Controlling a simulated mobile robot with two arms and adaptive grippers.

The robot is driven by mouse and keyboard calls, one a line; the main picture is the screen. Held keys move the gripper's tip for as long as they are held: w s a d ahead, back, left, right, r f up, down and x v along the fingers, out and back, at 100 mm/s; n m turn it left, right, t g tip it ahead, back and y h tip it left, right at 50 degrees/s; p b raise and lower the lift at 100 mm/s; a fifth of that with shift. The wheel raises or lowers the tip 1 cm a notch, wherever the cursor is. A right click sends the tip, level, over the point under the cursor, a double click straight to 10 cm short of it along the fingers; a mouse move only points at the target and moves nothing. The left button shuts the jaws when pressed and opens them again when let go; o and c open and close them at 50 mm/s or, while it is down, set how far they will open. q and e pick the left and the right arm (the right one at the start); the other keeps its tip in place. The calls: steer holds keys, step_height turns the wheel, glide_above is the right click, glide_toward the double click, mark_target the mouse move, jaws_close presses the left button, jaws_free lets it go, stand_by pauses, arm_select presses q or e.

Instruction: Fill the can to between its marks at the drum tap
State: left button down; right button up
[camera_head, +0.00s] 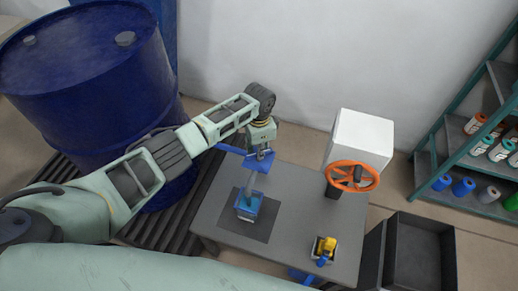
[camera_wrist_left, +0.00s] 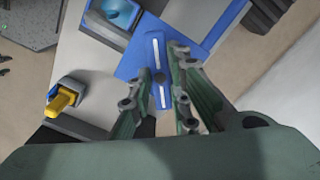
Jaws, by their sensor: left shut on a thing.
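The blue drum (camera_head: 90,75) stands at the left on a dark slatted stand. Its blue tap (camera_head: 257,165) reaches over the grey table (camera_head: 292,205). The can (camera_head: 248,205), blue with an open top, stands on a dark mat under the tap. A thin grey-blue strip rises from it; I cannot tell if it is liquid. My left gripper (camera_head: 261,153) is at the tap. In the left wrist view, my fingers (camera_wrist_left: 170,92) are shut on the blue tap lever (camera_wrist_left: 158,55). The can's blue inside (camera_wrist_left: 120,12) shows there; its marks are not readable. My right gripper is out of view.
An orange handwheel (camera_head: 352,176) stands at the table's back right by a white box (camera_head: 360,137). A small yellow-topped device (camera_head: 325,247) sits at the front right. A dark bin (camera_head: 420,255) and shelves (camera_head: 470,160) are farther right.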

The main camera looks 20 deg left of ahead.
arm_select(q)
steer(key=c, duration=1.6)
jaws_free()
steer(key=shift+c, duration=0.2)
step_height(320, 180, up, 12)
